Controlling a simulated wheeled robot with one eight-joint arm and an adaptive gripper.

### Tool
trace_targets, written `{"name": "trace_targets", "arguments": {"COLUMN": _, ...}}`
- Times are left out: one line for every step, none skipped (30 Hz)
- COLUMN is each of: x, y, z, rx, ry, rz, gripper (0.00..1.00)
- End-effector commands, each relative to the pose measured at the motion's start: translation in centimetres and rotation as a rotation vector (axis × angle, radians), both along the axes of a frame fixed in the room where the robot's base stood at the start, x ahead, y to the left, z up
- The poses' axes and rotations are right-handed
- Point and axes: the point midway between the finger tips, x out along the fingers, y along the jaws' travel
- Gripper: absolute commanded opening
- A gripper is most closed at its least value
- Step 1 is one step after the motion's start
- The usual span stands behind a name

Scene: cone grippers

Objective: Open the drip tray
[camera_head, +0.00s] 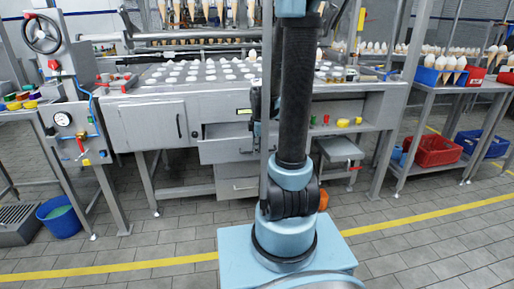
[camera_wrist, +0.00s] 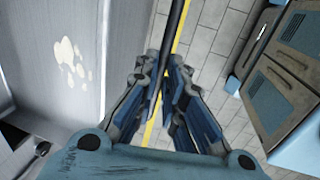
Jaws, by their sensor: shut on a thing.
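A grey metal drawer that looks like the drip tray (camera_head: 218,153) is in the front of the steel machine. It stands somewhat out, with a dark gap above its front. In the wrist view, the tray (camera_wrist: 35,60) fills the left side, with cream-coloured splashes on its grey surface. A thin dark bar handle (camera_wrist: 179,20) runs along its front. My gripper (camera_wrist: 172,78) is shut around this bar. In the head view my arm hides most of the gripper and part of the tray front.
A second drawer (camera_head: 237,188) sits below. A closed cabinet door (camera_head: 155,125) is to the left. A small metal shelf with a red-handled valve (camera_head: 342,150) is to the right. The tiled floor in front, crossed by a yellow line (camera_head: 110,268), is clear around my base.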

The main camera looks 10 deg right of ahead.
Motion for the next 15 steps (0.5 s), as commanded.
{"name": "trace_targets", "arguments": {"x": 0.02, "y": 0.00, "z": 0.02, "rx": 0.000, "ry": 0.000, "rz": 0.000, "gripper": 0.00}}
{"name": "trace_targets", "arguments": {"x": 0.03, "y": 0.00, "z": 0.03, "rx": 0.000, "ry": 0.000, "rz": 0.000, "gripper": 0.00}}
{"name": "trace_targets", "arguments": {"x": 0.04, "y": 0.00, "z": 0.02, "rx": 0.000, "ry": 0.000, "rz": 0.000, "gripper": 0.00}}
{"name": "trace_targets", "arguments": {"x": 0.04, "y": 0.00, "z": 0.02, "rx": 0.000, "ry": 0.000, "rz": 0.000, "gripper": 0.00}}
{"name": "trace_targets", "arguments": {"x": 0.04, "y": 0.00, "z": 0.02, "rx": 0.000, "ry": 0.000, "rz": 0.000, "gripper": 0.00}}
{"name": "trace_targets", "arguments": {"x": 0.05, "y": 0.00, "z": 0.02, "rx": 0.000, "ry": 0.000, "rz": 0.000, "gripper": 0.00}}
{"name": "trace_targets", "arguments": {"x": 0.05, "y": 0.00, "z": 0.02, "rx": 0.000, "ry": 0.000, "rz": 0.000, "gripper": 0.00}}
{"name": "trace_targets", "arguments": {"x": 0.06, "y": 0.00, "z": 0.02, "rx": 0.000, "ry": 0.000, "rz": 0.000, "gripper": 0.12}}
{"name": "trace_targets", "arguments": {"x": 0.06, "y": 0.00, "z": 0.02, "rx": 0.000, "ry": 0.000, "rz": 0.000, "gripper": 0.21}}
{"name": "trace_targets", "arguments": {"x": 0.06, "y": 0.00, "z": 0.02, "rx": 0.000, "ry": 0.000, "rz": 0.000, "gripper": 0.28}}
{"name": "trace_targets", "arguments": {"x": 0.06, "y": 0.00, "z": 0.02, "rx": 0.000, "ry": 0.000, "rz": 0.000, "gripper": 0.30}}
{"name": "trace_targets", "arguments": {"x": 0.05, "y": 0.01, "z": 0.02, "rx": 0.000, "ry": 0.000, "rz": 0.000, "gripper": 0.30}}
{"name": "trace_targets", "arguments": {"x": 0.05, "y": 0.01, "z": 0.01, "rx": 0.000, "ry": 0.000, "rz": 0.000, "gripper": 0.30}}
{"name": "trace_targets", "arguments": {"x": 0.05, "y": 0.01, "z": 0.01, "rx": 0.000, "ry": 0.000, "rz": 0.000, "gripper": 0.30}}
{"name": "trace_targets", "arguments": {"x": 0.05, "y": 0.01, "z": 0.01, "rx": 0.000, "ry": 0.000, "rz": 0.000, "gripper": 0.30}}
